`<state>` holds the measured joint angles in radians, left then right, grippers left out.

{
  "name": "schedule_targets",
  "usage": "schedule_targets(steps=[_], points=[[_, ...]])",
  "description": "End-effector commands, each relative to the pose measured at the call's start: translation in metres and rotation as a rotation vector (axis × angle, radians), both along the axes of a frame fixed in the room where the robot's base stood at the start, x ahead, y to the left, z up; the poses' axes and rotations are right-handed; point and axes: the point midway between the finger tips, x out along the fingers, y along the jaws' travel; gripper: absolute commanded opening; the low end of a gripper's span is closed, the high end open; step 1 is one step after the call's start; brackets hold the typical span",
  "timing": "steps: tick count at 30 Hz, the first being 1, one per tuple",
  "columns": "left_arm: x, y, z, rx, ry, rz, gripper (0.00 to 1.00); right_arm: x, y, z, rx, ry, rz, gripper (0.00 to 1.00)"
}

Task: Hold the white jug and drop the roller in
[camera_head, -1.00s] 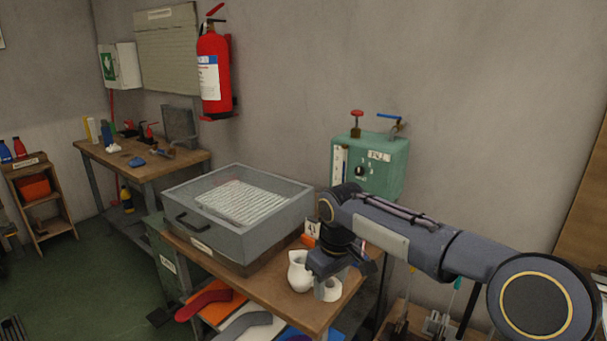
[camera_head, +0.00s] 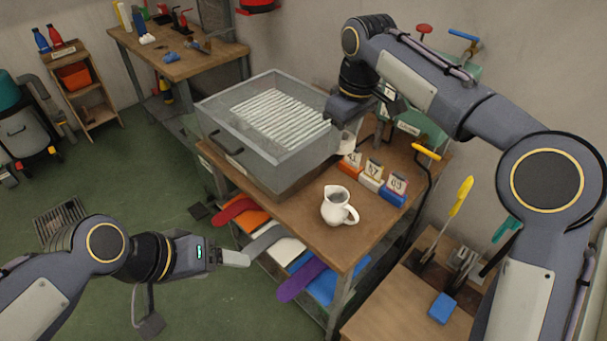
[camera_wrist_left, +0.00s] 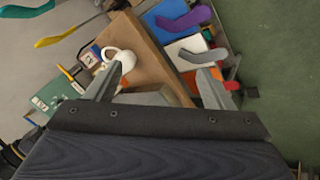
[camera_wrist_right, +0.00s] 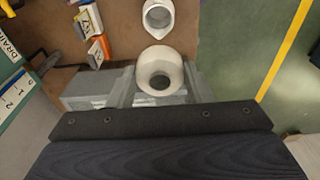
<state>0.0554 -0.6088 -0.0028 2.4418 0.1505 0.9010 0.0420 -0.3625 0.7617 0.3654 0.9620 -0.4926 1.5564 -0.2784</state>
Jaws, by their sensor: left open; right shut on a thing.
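The white jug (camera_head: 338,207) stands upright on the wooden bench top, its handle to the right. It also shows in the left wrist view (camera_wrist_left: 119,58) and the right wrist view (camera_wrist_right: 158,14). My right gripper (camera_head: 347,118) is shut on the white roller (camera_head: 347,141), beyond the jug and apart from it. The right wrist view shows the roller (camera_wrist_right: 160,70) between the fingers, its round hollow end toward the camera. My left gripper (camera_head: 237,259) is open and empty, off the bench's front edge, left of the jug and lower in the head view.
Labelled blocks (camera_head: 372,175) stand behind the jug. Coloured sock-shaped pieces (camera_head: 300,280) stick out from shelves under the front edge. A lower bench with tools (camera_head: 405,305) stands at the right.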

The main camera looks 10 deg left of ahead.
Motion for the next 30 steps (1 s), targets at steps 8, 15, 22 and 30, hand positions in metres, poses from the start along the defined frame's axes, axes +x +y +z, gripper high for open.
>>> schedule_targets(steps=[8, 15, 22, 30], points=[[0.065, -0.033, -0.004, -0.366, 0.307, 0.183, 0.91, 0.0, 0.0, 0.0, -0.001, -0.001, -0.001, 0.22], [0.135, -0.054, -0.03, -0.674, 0.582, 0.412, 0.91, 0.0, 0.0, 0.0, -0.001, -0.001, -0.001, 0.22], [0.199, -0.064, -0.08, -0.931, 0.824, 0.662, 0.91, 0.0, 0.0, 0.0, -0.001, -0.001, -0.001, 0.22], [0.236, -0.068, -0.128, -1.094, 0.979, 0.853, 0.91, 0.0, 0.0, 0.0, -0.001, -0.001, -0.001, 0.22]])
